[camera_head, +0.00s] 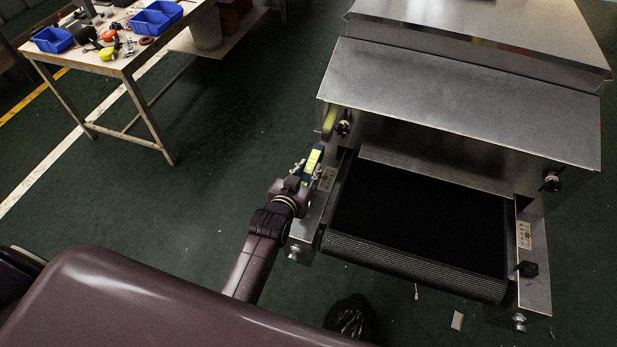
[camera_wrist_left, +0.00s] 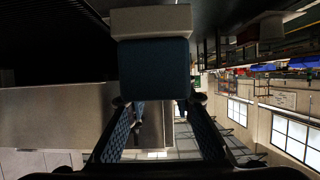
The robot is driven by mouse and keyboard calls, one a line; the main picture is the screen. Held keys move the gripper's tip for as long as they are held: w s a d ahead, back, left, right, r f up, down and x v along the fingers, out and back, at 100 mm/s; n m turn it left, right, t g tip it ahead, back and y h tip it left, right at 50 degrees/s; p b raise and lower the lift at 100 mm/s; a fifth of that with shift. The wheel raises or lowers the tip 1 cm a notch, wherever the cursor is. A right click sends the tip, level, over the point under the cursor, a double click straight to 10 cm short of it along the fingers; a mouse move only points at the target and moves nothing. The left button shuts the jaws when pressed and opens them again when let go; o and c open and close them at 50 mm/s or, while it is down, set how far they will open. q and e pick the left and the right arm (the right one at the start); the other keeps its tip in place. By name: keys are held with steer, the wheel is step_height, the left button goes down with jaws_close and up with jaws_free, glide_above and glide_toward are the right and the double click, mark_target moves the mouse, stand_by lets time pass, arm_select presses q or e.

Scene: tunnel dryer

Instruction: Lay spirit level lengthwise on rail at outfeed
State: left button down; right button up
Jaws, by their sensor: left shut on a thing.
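The spirit level (camera_head: 314,158), yellow-green and dark blue, is in my left gripper (camera_head: 307,172), at the left side of the dryer's outfeed. My left gripper is shut on it, and the gripper and arm hide part of it. In the left wrist view, a blue block with a pale end (camera_wrist_left: 153,70) shows beyond the two fingers. The left metal rail (camera_head: 312,215) runs beside the black belt, close to the gripper. I cannot tell whether the level touches the rail. My right gripper is not in view.
The black belt (camera_head: 420,220) is empty. A knob (camera_head: 343,128) sticks out near the level. The right rail (camera_head: 533,260) carries a dark knob. A workbench (camera_head: 110,65) with blue bins stands at upper left. A black bag-like thing (camera_head: 350,316) lies on the floor.

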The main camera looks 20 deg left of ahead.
arm_select(q)
steer(key=shift+f, duration=2)
steer(key=shift+f, duration=0.1)
steer(key=c, duration=1.7)
jaws_free()
steer(key=shift+f, duration=0.15)
steer(key=shift+o, duration=0.2)
steer(key=b+v, duration=0.1)
steer(key=v, duration=1)
steer(key=shift+s+r, duration=0.3)
steer(key=shift+s, duration=0.25)
